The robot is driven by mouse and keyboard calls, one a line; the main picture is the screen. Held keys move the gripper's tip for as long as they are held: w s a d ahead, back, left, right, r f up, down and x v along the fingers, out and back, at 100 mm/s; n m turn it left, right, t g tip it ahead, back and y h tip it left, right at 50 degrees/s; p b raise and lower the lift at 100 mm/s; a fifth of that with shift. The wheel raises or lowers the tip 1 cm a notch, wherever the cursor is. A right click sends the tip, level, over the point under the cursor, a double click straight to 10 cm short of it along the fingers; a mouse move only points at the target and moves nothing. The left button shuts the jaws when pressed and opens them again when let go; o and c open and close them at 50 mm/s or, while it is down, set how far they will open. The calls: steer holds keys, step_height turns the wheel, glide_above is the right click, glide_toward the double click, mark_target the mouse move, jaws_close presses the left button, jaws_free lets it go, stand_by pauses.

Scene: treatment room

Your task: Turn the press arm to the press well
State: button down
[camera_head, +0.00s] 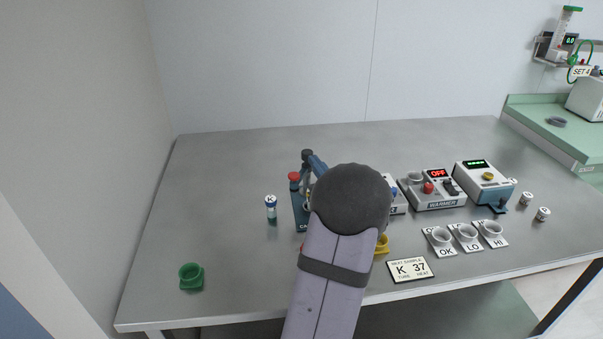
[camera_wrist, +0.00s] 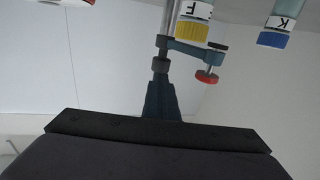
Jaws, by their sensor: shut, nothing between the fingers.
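The press (camera_head: 300,212) is a blue block left of centre in the head view, partly hidden by my arm. A red knob (camera_head: 294,176) stands above it. In the wrist view, which looks upside down, the press arm (camera_wrist: 190,47) is a blue-grey bar from a metal post, with the red knob (camera_wrist: 207,76) at its other end. A yellow-capped vial marked F (camera_wrist: 193,28) overlaps the bar. My gripper (camera_wrist: 160,66) is shut and empty, its dark tips at the bar's post end; I cannot tell whether they touch. It also shows in the head view (camera_head: 307,155). The press well is not clearly visible.
To the right are a warmer (camera_head: 433,197), another device (camera_head: 484,184), OK/LO/HI cups (camera_head: 466,236) and a card (camera_head: 410,269).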

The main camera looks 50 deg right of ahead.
steer(key=w+a+r+n+g+h, duration=0.25)
steer(key=w+r+g+h, duration=0.25)
steer(key=w+h, duration=0.5)
steer(key=a+f+n+g+y, duration=0.1)
steer(key=a+f+n+g, duration=0.1)
steer(key=a+f+g, duration=0.4)
steer(key=a+f+n+g+y, duration=0.15)
steer(key=a+f+g, duration=0.3)
steer(key=a, duration=0.45)
steer(key=s+d, duration=0.3)
steer(key=d, duration=0.8)
steer(key=shift+s+r+h+p, duration=0.25)
steer(key=shift+r+h+p, duration=0.1)
steer(key=shift+h, duration=0.1)
